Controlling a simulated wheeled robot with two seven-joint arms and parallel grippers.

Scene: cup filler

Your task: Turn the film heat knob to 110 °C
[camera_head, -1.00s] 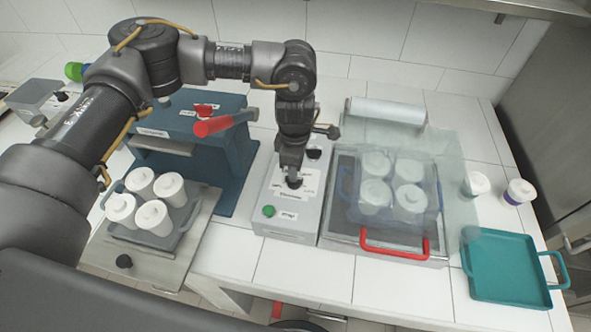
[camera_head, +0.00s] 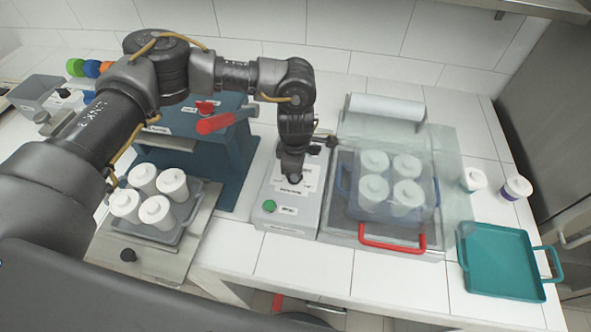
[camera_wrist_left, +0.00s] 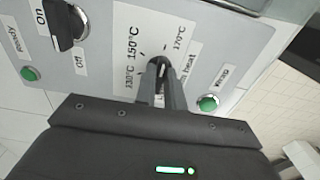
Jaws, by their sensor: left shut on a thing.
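The film heat knob (camera_wrist_left: 159,68) is on the grey control box (camera_head: 289,213), mostly covered by my left gripper. In the left wrist view my left gripper (camera_wrist_left: 160,80) is shut on the knob, one finger on each side. It also shows in the head view (camera_head: 292,179), pointing down at the panel. The printed marks 130 °C, 150 °C and 170 °C show around the knob. No 110 °C mark is visible, and the heat label is partly hidden by a finger. I cannot tell exactly where the knob points. My right gripper is not in view.
The panel also has a black on/off knob (camera_wrist_left: 66,28), a green ready light (camera_wrist_left: 30,73) and a green wrap button (camera_wrist_left: 207,103). Right of the box, a film-covered tray of cups has a red handle (camera_head: 392,246). A press with a red lever (camera_head: 214,123) stands left.

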